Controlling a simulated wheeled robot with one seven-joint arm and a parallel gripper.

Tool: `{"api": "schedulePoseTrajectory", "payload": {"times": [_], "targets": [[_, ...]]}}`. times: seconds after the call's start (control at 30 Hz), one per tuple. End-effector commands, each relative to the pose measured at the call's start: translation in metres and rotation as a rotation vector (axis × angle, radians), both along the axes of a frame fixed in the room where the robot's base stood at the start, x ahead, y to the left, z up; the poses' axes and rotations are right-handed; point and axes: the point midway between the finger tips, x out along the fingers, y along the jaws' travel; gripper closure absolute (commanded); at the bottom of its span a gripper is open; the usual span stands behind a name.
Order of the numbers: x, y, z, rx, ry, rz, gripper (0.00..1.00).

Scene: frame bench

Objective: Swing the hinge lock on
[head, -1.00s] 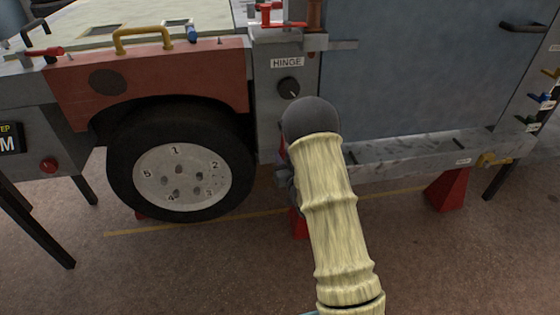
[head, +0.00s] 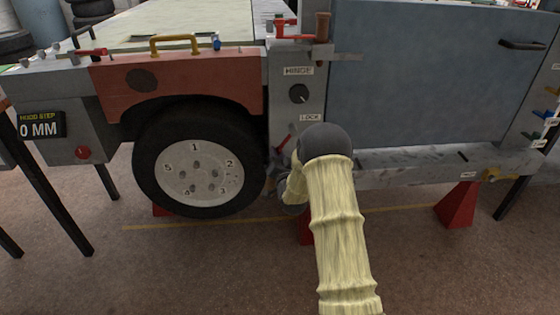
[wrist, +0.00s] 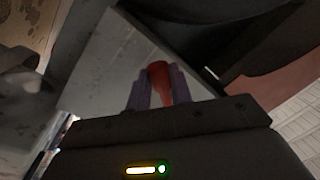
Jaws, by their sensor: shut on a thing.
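The hinge lock lever is a red handle (head: 282,143) on the grey post, just below the white LOCK label (head: 310,118). In the head view its upper end shows, slanting up to the right, and its lower part is hidden by my arm. In the wrist view the red handle (wrist: 158,78) stands between the two purple-grey fingers of my gripper (wrist: 154,88), which are shut on it. In the head view my gripper is mostly hidden behind my own wrist. The black HINGE knob (head: 299,94) sits above, under its HINGE label.
A wheel (head: 196,173) with numbered nuts is close on the left, under a red fender (head: 180,85). A blue-grey door panel (head: 420,85) and a grey sill (head: 420,165) are on the right. Red stands (head: 458,206) hold the frame above open floor.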

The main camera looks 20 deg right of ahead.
Motion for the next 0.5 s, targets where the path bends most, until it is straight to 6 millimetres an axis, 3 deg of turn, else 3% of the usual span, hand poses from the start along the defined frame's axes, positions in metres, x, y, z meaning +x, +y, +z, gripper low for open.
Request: {"api": "schedulePoseTrajectory", "payload": {"times": [0.5], "targets": [[0.005,0.029,0.033,0.48,-0.094,-0.006,1.0]]}}
